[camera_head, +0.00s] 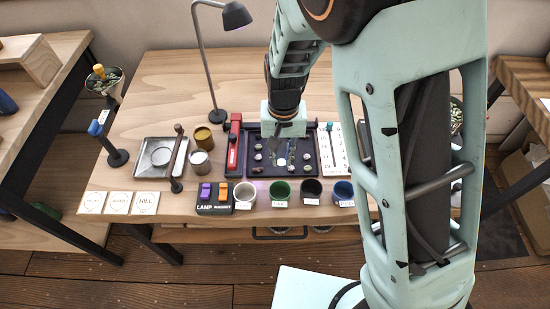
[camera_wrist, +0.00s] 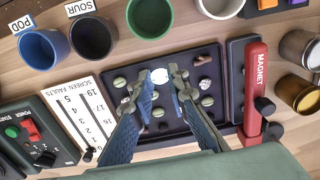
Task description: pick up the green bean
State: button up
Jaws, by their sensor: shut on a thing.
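My gripper (camera_head: 282,151) reaches down over a dark bean tray (camera_head: 313,174). In the wrist view its two fingers (camera_wrist: 162,76) stand a little apart, shut on a pale, almost white round piece (camera_wrist: 160,76) between their tips. I cannot tell whether this piece is a bean or whether it is clear of the tray. Several greenish beans lie in the tray, one left of the fingers (camera_wrist: 119,82) and one right of them (camera_wrist: 207,101). Brownish and speckled beans lie there too. The fingers hide part of the tray.
White, green (camera_head: 281,189), dark and blue cups stand along the front edge. A red magnet tool (camera_head: 233,145) is left of the tray, a white screen chart (camera_head: 330,150) right. A lamp (camera_head: 236,16) rises behind. A square tray (camera_head: 160,157) sits farther left.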

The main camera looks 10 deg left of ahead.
jog(key=s+d+r, duration=0.6)
jog(key=d, duration=0.3)
jog(key=shift+d+r, duration=0.35)
jog(key=shift+r, duration=0.05)
jog(key=shift+w+p, duration=0.15)
jog(key=shift+p, duration=0.15)
